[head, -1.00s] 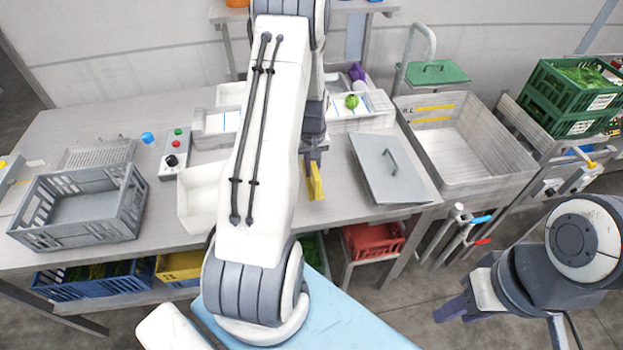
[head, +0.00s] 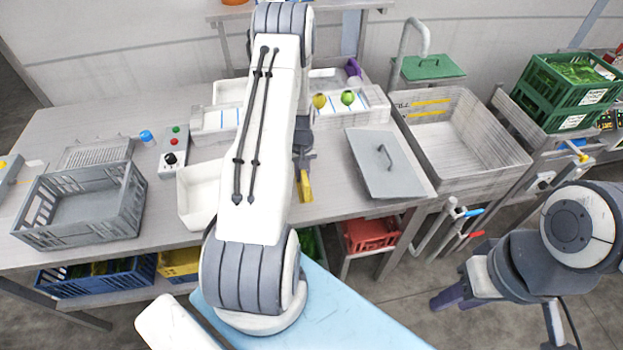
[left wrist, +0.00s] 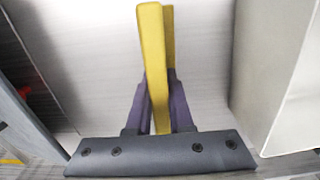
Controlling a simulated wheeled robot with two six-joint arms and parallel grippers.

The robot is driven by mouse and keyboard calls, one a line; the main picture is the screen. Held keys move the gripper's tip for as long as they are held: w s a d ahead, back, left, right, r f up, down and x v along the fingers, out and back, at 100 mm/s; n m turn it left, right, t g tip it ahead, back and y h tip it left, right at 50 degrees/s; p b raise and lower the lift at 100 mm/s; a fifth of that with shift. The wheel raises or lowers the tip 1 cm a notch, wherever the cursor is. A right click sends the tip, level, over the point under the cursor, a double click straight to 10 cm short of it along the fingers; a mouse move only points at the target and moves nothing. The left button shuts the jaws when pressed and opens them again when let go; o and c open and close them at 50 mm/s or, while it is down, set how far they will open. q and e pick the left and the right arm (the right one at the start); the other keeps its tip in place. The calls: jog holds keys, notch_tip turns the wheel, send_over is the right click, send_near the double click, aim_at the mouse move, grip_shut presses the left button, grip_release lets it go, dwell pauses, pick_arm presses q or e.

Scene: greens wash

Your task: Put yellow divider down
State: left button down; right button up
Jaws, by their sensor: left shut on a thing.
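The yellow divider (head: 305,186) is a thin yellow strip, seen at the front part of the steel table. In the left wrist view the yellow divider (left wrist: 155,60) stands between the two purple fingers. My left gripper (left wrist: 158,108) is shut on it. In the head view my left gripper (head: 303,160) is partly hidden by my own arm. Whether the divider touches the table top (head: 330,200) I cannot tell. My right gripper (head: 495,315) is at the lower right, away from the table; its fingers are spread apart and empty.
A white bin (head: 203,195) stands left of my left arm. A grey lid with a handle (head: 390,175) lies to the right, beside a large sink basin (head: 460,160). A grey crate (head: 85,205) stands at left.

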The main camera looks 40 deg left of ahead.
pick_arm(q)
jog(key=c, duration=0.8)
grip_release()
jog(key=shift+r, duration=0.6)
notch_tip(320, 180, up, 10)
jog(key=b, duration=0.3)
jog(key=shift+r, duration=0.55)
